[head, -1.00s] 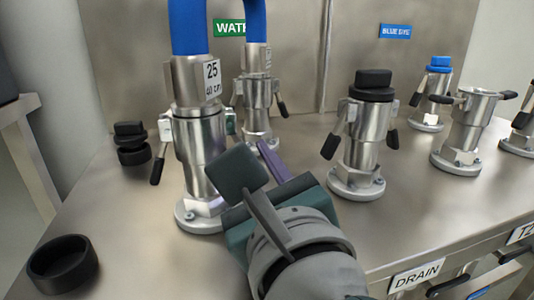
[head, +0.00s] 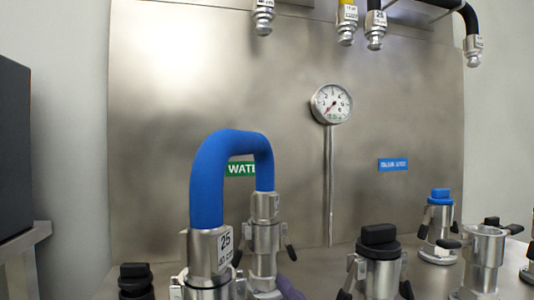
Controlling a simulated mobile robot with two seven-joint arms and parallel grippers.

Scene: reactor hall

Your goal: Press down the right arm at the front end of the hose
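The blue hose (head: 230,147) arches from a front coupling to a rear coupling (head: 264,238). The hose's front end (head: 209,258) is a silver coupling with a white label reading 25, low in the view. Its lower part is cut off by the bottom edge. The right arm of the front end (head: 240,286) shows only in part at the bottom edge; its position is unclear. A purple fingertip of my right gripper (head: 289,290) shows right of the front end. The rest of that gripper is out of view, so its opening cannot be told. My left gripper is not in view.
A black-capped coupling (head: 379,250), a blue-capped one (head: 438,225) and an open one (head: 484,260) stand to the right. A black cap (head: 136,280) is at left. A gauge (head: 331,104) is on the back panel; hose ends (head: 376,28) hang above.

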